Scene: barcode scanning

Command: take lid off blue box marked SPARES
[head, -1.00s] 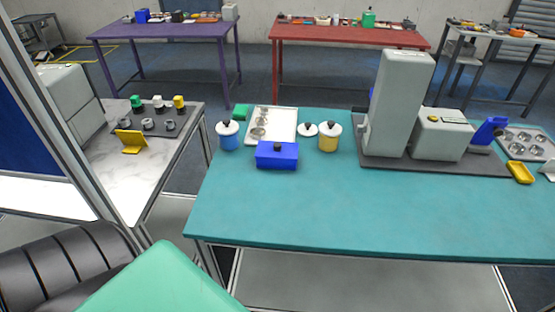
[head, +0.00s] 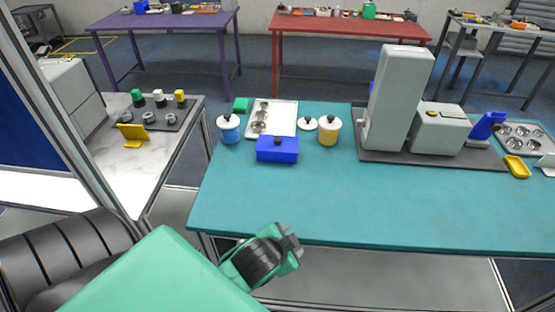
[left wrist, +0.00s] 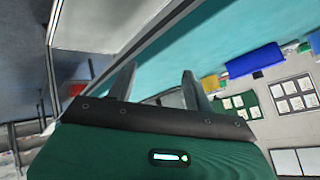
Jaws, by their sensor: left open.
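A blue box (head: 277,155) sits on the teal table (head: 330,205), near its back left. Its blue lid is on, with a dark knob (head: 278,141) on top; no SPARES marking can be read. My left gripper (head: 293,241) is in front of the table's front edge, well short of the box and touching nothing. In the left wrist view the two fingers (left wrist: 159,71) are apart with nothing between them. A blue shape (left wrist: 255,60) shows to their right there; I cannot tell whether it is the box. My right gripper is not in view.
A blue jar (head: 229,133) stands left of the box and a yellow jar (head: 328,134) right of it. A white tray (head: 285,118) lies behind. A tall grey machine (head: 398,98) stands further right. The table's front middle is clear.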

